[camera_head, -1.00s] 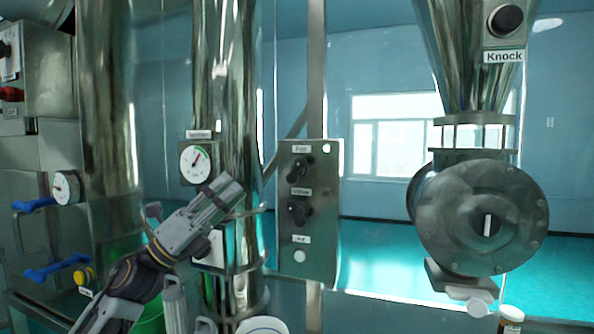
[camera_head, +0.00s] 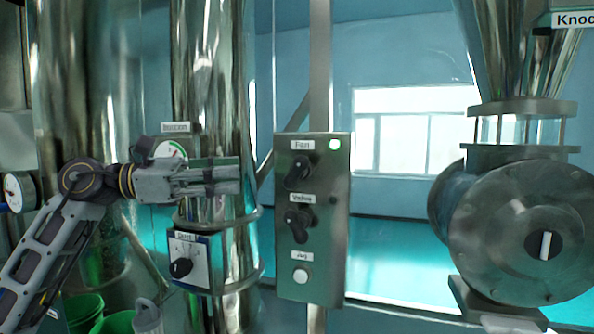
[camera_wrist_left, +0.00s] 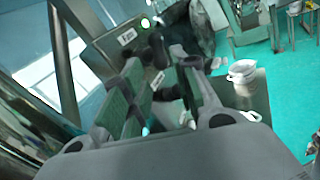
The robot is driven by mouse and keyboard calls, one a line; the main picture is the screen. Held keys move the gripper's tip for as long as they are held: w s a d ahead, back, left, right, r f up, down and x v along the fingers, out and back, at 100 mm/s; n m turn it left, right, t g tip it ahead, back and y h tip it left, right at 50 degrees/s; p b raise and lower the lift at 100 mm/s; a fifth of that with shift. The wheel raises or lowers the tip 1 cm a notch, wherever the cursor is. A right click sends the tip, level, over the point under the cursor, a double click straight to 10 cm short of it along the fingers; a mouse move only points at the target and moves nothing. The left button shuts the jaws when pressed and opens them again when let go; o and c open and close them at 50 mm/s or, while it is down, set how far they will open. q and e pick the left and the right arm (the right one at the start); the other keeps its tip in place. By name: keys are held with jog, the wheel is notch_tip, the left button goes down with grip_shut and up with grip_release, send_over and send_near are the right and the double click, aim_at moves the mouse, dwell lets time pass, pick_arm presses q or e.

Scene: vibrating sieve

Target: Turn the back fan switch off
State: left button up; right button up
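The grey control panel (camera_head: 324,240) stands upright in the middle of the head view. The black fan switch (camera_head: 298,172) sits at its top under a "Fan" label, with a pale lamp (camera_head: 335,144) at the upper right corner. My left gripper (camera_head: 239,180) points right, left of the panel at about the fan switch's height, apart from the switch in the picture. In the left wrist view the panel (camera_wrist_left: 106,40) is ahead and a gap shows between the fingers, with dark knobs partly hidden beyond them. My right gripper is in neither view.
Below the fan switch are a black valve knob (camera_head: 298,220) and a white button (camera_head: 300,275). A shiny steel column (camera_head: 213,70) and a small dial box (camera_head: 196,265) stand close to my left gripper. A large round steel housing (camera_head: 510,240) is at the right.

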aim_at(291, 171)
pick_arm(q)
jog(key=p+x, duration=0.1)
jog(key=x, duration=0.3)
jog(key=p+x, duration=0.1)
jog(key=x, duration=0.3)
jog(key=p+x, duration=0.2)
jog(key=x, duration=0.2)
jog(key=shift+w+d, duration=0.15)
jog(key=shift+w, duration=0.15)
jog(key=shift+w+d+f, duration=0.1)
jog(key=shift+w+d, duration=0.05)
jog(key=shift+d, duration=0.4)
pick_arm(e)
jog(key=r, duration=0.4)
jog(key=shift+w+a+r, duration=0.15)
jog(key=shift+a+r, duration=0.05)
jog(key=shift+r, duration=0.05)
pick_arm(q)
grip_shut()
